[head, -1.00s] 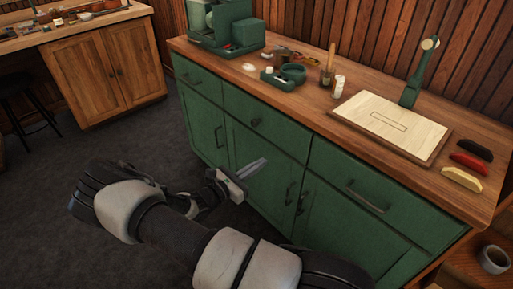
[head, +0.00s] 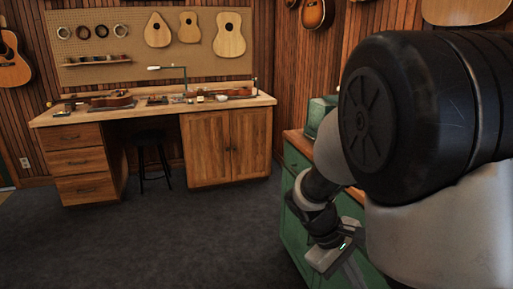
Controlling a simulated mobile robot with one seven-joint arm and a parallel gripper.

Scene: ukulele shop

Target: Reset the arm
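My arm fills the right side of the head view, bent, with a large dark joint close to the camera. My gripper (head: 352,272) is at the lower right, at the end of the arm, pointing down in front of the green cabinet (head: 296,240). Only part of its fingers shows, and I cannot tell whether they are apart or together. I see no object in it. My arm hides most of the cabinet and its top.
A wooden workbench (head: 68,118) with ukulele parts on it stands at the back left. A black stool (head: 150,138) is under it. A pegboard (head: 112,38) with instrument bodies hangs above. The dark floor (head: 170,240) in front is clear.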

